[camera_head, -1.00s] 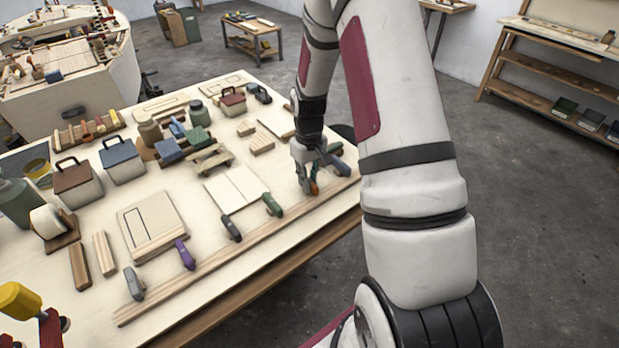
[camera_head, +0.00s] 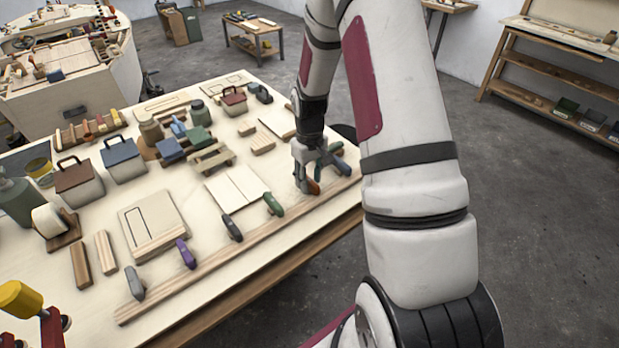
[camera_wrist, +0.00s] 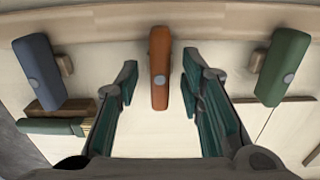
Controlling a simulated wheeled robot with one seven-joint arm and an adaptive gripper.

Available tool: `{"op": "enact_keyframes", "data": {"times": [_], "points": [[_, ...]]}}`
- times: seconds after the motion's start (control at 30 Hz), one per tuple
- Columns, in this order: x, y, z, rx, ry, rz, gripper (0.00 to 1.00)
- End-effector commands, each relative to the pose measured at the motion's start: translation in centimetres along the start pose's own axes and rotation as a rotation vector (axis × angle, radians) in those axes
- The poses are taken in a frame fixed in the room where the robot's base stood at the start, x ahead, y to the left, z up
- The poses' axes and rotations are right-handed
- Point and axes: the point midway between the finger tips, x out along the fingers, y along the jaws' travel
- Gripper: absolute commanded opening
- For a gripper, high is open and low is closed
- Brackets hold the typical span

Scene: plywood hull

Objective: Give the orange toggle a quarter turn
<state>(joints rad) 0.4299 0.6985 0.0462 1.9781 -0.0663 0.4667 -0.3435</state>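The orange toggle (camera_wrist: 160,68) is a rounded bar with a grey pivot dot. It lies lengthwise, up and down the wrist view, between the two fingers of my gripper (camera_wrist: 160,82). My gripper is open, with a visible gap on each side of the toggle.
A blue-grey toggle (camera_wrist: 40,72) stands left and a green toggle (camera_wrist: 283,66) right in the wrist view. A green-handled tool (camera_wrist: 52,126) lies near my left finger. The wooden rail (camera_head: 200,272) carries black and purple toggles further along. The floor right of the table is clear.

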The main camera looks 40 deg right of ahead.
Motion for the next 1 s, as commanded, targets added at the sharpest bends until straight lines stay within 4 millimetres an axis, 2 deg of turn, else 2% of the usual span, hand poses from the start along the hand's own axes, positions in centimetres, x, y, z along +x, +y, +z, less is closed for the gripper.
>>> {"op": "enact_keyframes", "data": {"times": [0.17, 0.6, 0.8, 1.0], "points": [[-1.5, 0.1, -0.1, 0.0, 0.003, 0.001, 0.35], [-9.8, 0.0, -0.1, 0.001, 0.004, 0.001, 0.35], [-11.6, 0.0, 0.0, 0.0, 0.001, 0.0, 0.35], [-12.0, 0.0, 0.0, 0.0, 0.0, 0.0, 0.35]]}}
